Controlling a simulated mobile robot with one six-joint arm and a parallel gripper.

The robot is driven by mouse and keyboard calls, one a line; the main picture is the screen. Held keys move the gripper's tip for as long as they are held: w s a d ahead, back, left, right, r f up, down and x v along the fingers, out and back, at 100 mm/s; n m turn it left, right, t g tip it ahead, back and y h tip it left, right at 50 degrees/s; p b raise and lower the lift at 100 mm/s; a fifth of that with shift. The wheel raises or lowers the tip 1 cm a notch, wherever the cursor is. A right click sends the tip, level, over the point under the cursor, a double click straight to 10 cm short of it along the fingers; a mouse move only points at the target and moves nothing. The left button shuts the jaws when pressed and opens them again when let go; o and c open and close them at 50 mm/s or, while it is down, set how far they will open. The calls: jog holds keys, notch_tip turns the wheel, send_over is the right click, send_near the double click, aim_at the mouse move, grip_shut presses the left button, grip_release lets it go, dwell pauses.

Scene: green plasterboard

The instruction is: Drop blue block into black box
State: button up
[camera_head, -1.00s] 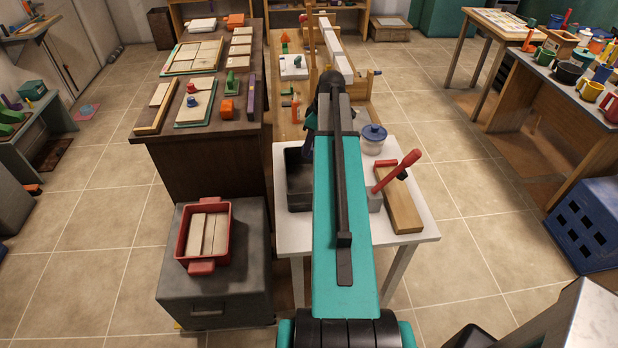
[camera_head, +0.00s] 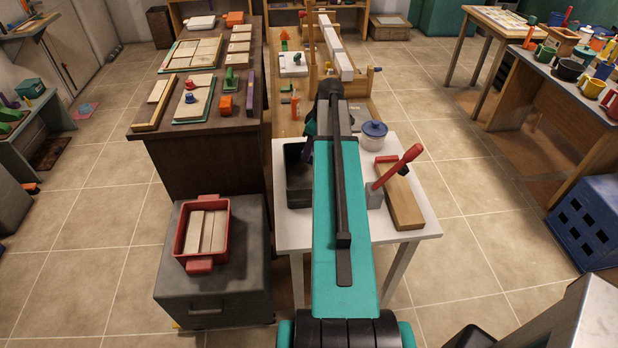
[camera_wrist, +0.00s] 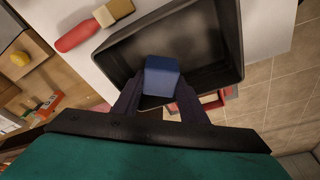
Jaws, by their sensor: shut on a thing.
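In the wrist view my gripper (camera_wrist: 160,98) is shut on the blue block (camera_wrist: 161,76), with a dark finger on either side of it. The block appears over the black box (camera_wrist: 234,30), whose open inside shows behind it. How high the block is above the box floor I cannot tell. In the head view the black box (camera_head: 298,188) stands on the left part of the small white table, partly covered by my arm. The block and the fingertips are hidden behind my arm there.
The white table (camera_head: 290,232) also carries a lidded jar (camera_head: 374,136) and a wooden block with a red handle (camera_head: 402,205). A grey cabinet (camera_head: 215,285) with a red bin (camera_head: 205,262) stands at the left. A brown workbench (camera_head: 205,165) stands behind it.

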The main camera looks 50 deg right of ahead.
jog(key=shift+f, duration=0.75)
jog(key=o, duration=1.1)
jog(key=shift+o, duration=0.2)
jog(key=shift+r+b, duration=0.15)
jog(key=shift+b, duration=0.15)
jog(key=b+v, duration=0.4)
jog(key=v, duration=0.9)
jog(key=shift+s+r, duration=0.25)
jog(key=shift+w, duration=0.1)
